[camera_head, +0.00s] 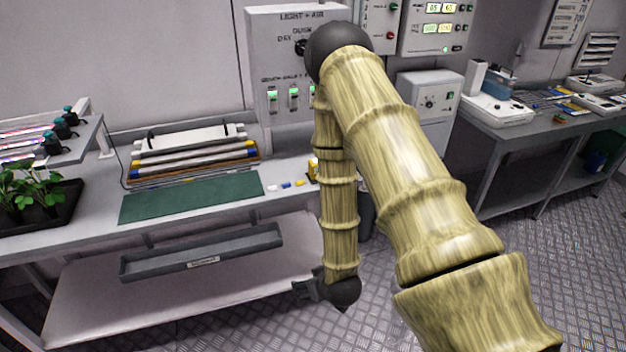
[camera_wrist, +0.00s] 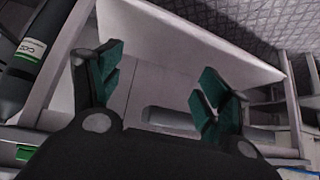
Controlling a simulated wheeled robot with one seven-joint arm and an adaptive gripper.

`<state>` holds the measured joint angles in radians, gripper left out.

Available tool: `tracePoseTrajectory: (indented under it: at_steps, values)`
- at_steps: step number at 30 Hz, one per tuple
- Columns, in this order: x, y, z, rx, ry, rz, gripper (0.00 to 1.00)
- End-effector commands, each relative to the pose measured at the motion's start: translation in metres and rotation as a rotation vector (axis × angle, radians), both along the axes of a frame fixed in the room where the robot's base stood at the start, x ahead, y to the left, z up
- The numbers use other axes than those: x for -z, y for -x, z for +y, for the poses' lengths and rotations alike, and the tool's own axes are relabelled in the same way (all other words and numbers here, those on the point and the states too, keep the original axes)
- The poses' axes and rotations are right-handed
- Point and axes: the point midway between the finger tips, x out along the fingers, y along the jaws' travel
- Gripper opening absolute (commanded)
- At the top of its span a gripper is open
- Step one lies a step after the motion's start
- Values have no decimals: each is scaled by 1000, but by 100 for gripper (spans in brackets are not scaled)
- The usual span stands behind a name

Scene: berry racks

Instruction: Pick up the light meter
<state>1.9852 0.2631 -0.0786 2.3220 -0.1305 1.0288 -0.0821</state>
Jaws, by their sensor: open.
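I cannot make out the light meter for certain. A small yellow item (camera_head: 313,169) stands on the bench, partly hidden behind my arm in the head view; I cannot tell whether it is the meter. My gripper (camera_head: 308,290) hangs low in front of the bench, below its top, well apart from that item. In the wrist view my gripper (camera_wrist: 162,76) is open and empty, its green-padded fingers spread wide above a pale shelf surface.
The bench holds a green mat (camera_head: 190,197), stacked tubes (camera_head: 195,160) and a plant tray (camera_head: 66,205). A grey trough (camera_head: 200,252) hangs below the bench's front edge, above a lower shelf (camera_head: 160,300). A second bench (camera_head: 540,130) stands right. The floor in front is clear.

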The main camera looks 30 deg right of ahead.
Motion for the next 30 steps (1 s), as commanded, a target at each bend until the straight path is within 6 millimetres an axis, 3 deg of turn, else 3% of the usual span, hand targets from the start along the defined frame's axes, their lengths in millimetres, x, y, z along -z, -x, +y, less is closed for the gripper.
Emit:
tracePoseTrajectory:
  at_steps: [1,3,6,9,13,18,30]
  values:
    - [-6,-34,-20,20,10,-106,77]
    - [-30,-72,-45,37,30,-245,77]
    - [-69,-117,-83,67,63,-435,77]
    - [-107,-146,-118,98,96,-599,77]
    - [-147,-166,-152,129,134,-756,77]
    - [-176,-175,-175,150,161,-857,77]
    - [-182,-220,-188,152,166,-872,77]
